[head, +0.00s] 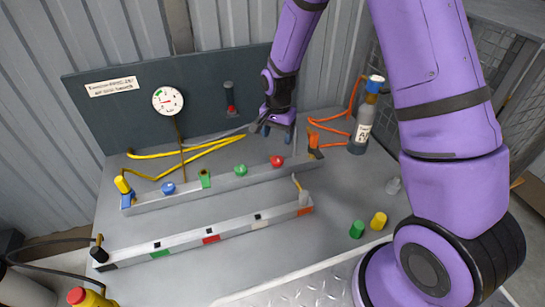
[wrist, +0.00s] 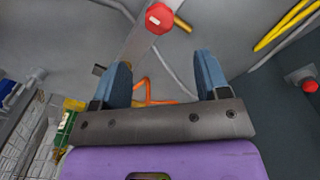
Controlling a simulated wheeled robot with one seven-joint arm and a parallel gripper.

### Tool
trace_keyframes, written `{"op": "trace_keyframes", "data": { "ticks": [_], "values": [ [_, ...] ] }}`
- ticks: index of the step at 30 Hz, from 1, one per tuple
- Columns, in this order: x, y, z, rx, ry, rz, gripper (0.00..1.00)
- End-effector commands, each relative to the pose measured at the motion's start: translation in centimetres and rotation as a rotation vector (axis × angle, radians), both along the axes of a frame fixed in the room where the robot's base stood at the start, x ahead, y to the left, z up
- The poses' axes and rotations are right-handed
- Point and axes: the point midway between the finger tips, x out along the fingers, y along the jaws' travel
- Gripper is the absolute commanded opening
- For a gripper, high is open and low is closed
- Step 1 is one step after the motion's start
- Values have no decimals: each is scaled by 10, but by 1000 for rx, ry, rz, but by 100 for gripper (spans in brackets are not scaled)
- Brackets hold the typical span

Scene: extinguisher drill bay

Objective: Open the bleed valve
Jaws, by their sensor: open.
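My gripper (head: 278,131) is open and empty above the back rail (head: 222,187), a little behind and above a red knob (head: 277,161). In the wrist view my gripper (wrist: 163,78) has its two blue fingers apart. A red knob with a white mark (wrist: 159,17) lies beyond the fingertips, near the top edge, touched by neither finger. No label shows which one is the bleed valve.
A round gauge (head: 168,100) stands before the dark back panel (head: 115,118). A grey cylinder (head: 362,130) with an orange hose stands at right. A front rail (head: 185,245) has coloured patches. Green (head: 357,229) and yellow (head: 379,221) caps stand on the bench.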

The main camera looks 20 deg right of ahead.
Motion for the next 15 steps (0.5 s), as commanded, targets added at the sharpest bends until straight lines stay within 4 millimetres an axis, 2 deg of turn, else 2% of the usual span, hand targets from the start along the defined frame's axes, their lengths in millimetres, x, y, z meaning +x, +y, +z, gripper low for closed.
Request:
{"op": "trace_keyframes", "data": {
  "ticks": [15],
  "values": [
    [-1, 0, -80, 0, 4, 1, 69]
  ]
}}
